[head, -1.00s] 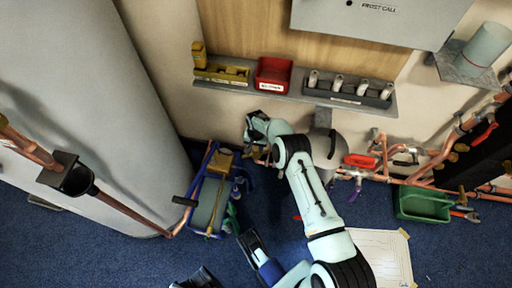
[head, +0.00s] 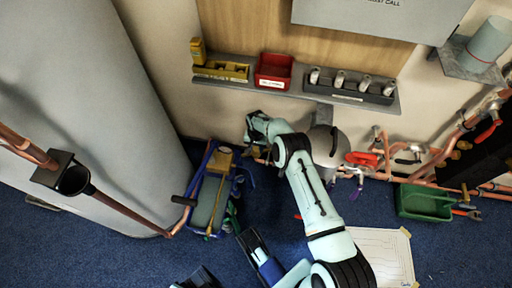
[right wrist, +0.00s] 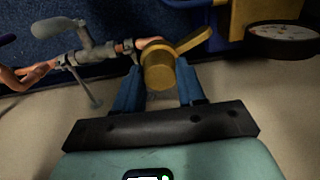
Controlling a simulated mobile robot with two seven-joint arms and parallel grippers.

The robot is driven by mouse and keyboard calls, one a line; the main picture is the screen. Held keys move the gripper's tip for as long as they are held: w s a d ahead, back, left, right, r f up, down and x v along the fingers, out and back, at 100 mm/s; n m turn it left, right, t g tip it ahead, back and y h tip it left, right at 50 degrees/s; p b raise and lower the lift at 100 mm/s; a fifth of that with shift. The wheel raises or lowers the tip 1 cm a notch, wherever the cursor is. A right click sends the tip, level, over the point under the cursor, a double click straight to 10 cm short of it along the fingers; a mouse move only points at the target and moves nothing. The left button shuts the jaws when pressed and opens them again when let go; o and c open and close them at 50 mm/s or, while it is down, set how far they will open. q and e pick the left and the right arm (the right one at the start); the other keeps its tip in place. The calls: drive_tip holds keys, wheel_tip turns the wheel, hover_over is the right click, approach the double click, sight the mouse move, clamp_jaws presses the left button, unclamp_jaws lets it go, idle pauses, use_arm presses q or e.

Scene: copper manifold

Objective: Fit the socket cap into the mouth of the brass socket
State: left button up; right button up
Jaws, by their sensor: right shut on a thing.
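My right gripper (head: 256,128) reaches the low pipework by the wall, left of the grey rounded vessel. In the right wrist view its two blue fingers (right wrist: 160,88) are shut on a short brass cylinder, which looks like the socket cap (right wrist: 158,78). Its round end faces the camera. Directly behind it are brass at the end of a copper pipe, likely the brass socket (right wrist: 150,44), and a flat brass piece angled to the right. The cap hides the socket's mouth, so I cannot tell whether it is inside.
A grey shelf (head: 292,92) above holds a yellow tray, a red bin (head: 273,72) and a dark rack (head: 350,88) of several pale cylinders. A blue-framed tool bag (head: 210,195) stands left of the gripper. A green crate (head: 424,203) sits at right. Blue carpet is partly open.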

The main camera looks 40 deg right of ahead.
drive_tip(key=o, duration=1.1)
drive_tip(key=shift+o, duration=0.2)
drive_tip(key=shift+r+p, duration=0.3)
drive_tip(key=shift+r, duration=0.4)
wheel_tip(320, 180, up, 5)
drive_tip(key=shift+f+p, duration=0.15)
drive_tip(key=shift+p, duration=0.55)
use_arm(q)
drive_tip(key=shift+w+r, duration=0.25)
drive_tip(key=shift+r, duration=1.05)
use_arm(e)
drive_tip(key=shift+r, duration=0.75)
